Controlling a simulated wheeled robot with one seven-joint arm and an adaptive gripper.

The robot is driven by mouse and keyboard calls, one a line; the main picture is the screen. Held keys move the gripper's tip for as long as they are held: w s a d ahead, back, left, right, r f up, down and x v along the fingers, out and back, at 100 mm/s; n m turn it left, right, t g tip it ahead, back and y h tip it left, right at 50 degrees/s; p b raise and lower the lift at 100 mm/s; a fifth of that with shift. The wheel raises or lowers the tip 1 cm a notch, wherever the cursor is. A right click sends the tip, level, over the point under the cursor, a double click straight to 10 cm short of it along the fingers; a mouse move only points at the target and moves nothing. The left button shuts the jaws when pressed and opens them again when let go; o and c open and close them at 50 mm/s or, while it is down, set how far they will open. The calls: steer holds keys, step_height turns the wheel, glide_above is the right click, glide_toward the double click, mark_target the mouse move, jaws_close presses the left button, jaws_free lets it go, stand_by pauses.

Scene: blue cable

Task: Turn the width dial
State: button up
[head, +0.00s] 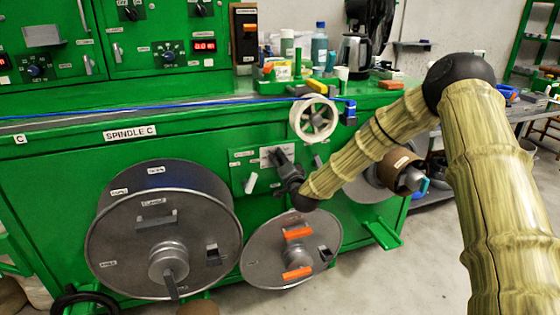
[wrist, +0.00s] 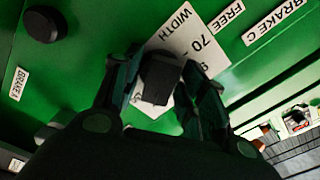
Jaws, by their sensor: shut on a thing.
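The width dial (wrist: 160,78) is a dark block-shaped knob on a white scale plate (wrist: 196,45) marked WIDTH and 70. My gripper (head: 283,165) is at the green front panel of the machine, below the SPINDLE C label. In the wrist view its two fingers stand on either side of the dial, shut on it. The fingers and dial hide part of the scale, so I cannot read the setting. In the head view my gripper covers the dial, and only part of the plate (head: 266,158) shows.
A white lever (head: 251,182) sits left of my gripper. A large grey reel (head: 130,240) and a disc with orange blocks (head: 268,262) stand below. A white spool (head: 314,119) and a blue cable (head: 180,106) are above. FREE and BRAKE C labels (wrist: 262,25) lie beside the plate.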

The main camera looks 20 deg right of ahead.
steer(key=n+p, duration=0.2)
steer(key=n, duration=0.4)
steer(key=shift+r+n, duration=0.1)
steer(key=shift+n, duration=0.2)
steer(key=n+p, duration=0.1)
steer(key=n, duration=0.4)
steer(key=shift+n, duration=0.3)
steer(key=o, duration=0.6)
steer(key=shift+o, duration=0.2)
steer(key=s, duration=1.2)
steer(key=shift+d, duration=0.2)
